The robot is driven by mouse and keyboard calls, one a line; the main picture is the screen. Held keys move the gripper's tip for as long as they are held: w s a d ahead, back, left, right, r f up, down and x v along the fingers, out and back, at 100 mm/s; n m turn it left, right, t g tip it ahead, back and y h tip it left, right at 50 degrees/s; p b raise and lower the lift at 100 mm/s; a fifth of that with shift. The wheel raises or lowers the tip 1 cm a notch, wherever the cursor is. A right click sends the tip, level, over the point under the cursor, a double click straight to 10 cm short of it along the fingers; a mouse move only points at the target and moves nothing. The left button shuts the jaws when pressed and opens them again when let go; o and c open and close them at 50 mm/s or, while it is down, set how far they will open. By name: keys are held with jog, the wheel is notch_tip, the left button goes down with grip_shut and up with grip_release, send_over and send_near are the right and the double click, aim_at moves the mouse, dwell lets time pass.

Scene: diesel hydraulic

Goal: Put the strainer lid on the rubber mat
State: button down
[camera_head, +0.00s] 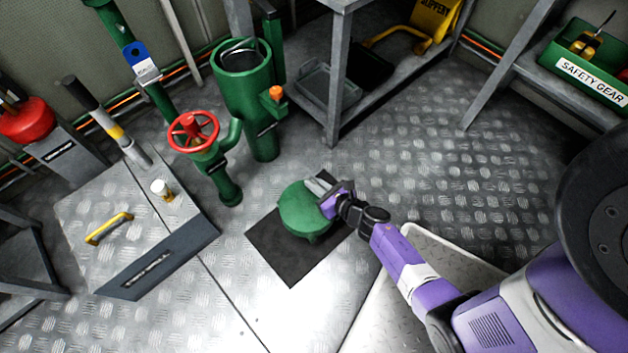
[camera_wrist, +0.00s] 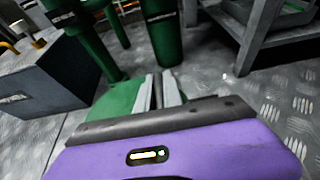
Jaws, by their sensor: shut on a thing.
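The strainer lid (camera_head: 303,210) is a round green disc at the end of my arm in the head view. It appears over the black rubber mat (camera_head: 293,262), which lies flat on the metal floor. Whether the lid touches the mat or hangs just above it I cannot tell. My gripper (camera_head: 322,187) is shut on the lid at its far right side. In the wrist view, part of the green lid (camera_wrist: 118,100) shows beside my grey fingers (camera_wrist: 158,90); the mat is hidden there.
The open green strainer body (camera_head: 243,95) stands behind the mat, with a red valve wheel (camera_head: 198,131) on its left. A grey plinth with a yellow handle (camera_head: 109,228) lies left. A grey shelf (camera_head: 336,75) stands behind.

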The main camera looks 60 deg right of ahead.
aim_at(314, 198)
notch_tip(314, 198, down, 10)
jog(key=b, duration=0.6)
jog(key=shift+w+f, duration=0.1)
jog(key=shift+f, duration=0.05)
jog(key=shift+d+f, duration=0.1)
jog(key=c, duration=1.9)
grip_release()
jog(key=shift+f, duration=0.2)
jog(key=o, duration=0.4)
jog(key=shift+r, duration=0.2)
